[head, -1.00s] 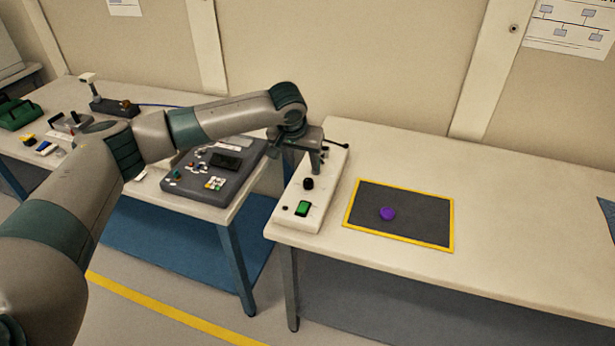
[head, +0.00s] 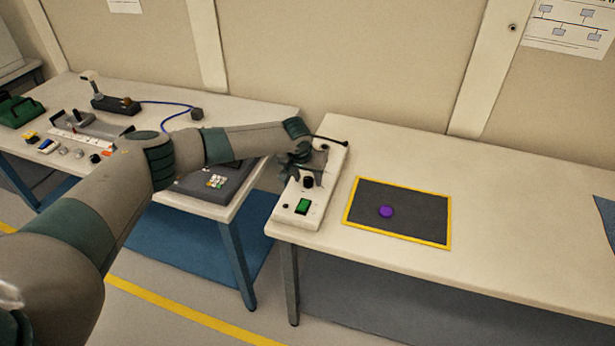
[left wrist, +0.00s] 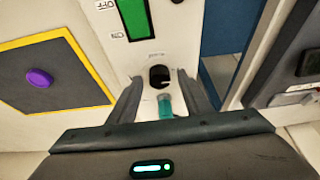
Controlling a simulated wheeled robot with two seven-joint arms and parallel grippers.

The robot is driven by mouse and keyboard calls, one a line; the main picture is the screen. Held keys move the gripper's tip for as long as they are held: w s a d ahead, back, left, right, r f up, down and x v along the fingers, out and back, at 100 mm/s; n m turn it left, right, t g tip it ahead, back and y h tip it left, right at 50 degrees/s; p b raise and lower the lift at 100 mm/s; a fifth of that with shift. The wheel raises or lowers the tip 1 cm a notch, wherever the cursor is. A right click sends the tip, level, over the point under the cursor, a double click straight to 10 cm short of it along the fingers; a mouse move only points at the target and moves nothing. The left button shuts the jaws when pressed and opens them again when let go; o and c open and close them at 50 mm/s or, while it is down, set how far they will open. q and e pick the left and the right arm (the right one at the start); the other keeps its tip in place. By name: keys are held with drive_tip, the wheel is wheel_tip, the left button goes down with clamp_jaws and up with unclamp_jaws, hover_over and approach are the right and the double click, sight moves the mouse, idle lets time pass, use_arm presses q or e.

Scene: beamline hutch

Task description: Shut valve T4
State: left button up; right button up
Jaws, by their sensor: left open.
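A white panel box (head: 289,214) lies at the left end of the right table. It carries a black knob (head: 307,181) and a green switch (head: 302,206). My left gripper (head: 305,170) is over the panel, just behind the knob. In the left wrist view its two open fingers (left wrist: 160,79) reach either side of the black knob (left wrist: 159,72), which has a white mark. A small teal piece (left wrist: 165,106) shows between the fingers, nearer the palm. I cannot tell whether the fingers touch anything. The label by the knob is too small to read, and I cannot make out T4. My right gripper is out of view.
A dark mat with a yellow border (head: 420,215) lies right of the panel, with a purple disc (head: 386,211) on it. A dark grey device (head: 225,185) sits on the left table, partly behind my arm. A gap separates the tables.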

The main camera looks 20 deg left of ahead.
use_arm(q)
drive_tip(key=c, duration=1.1)
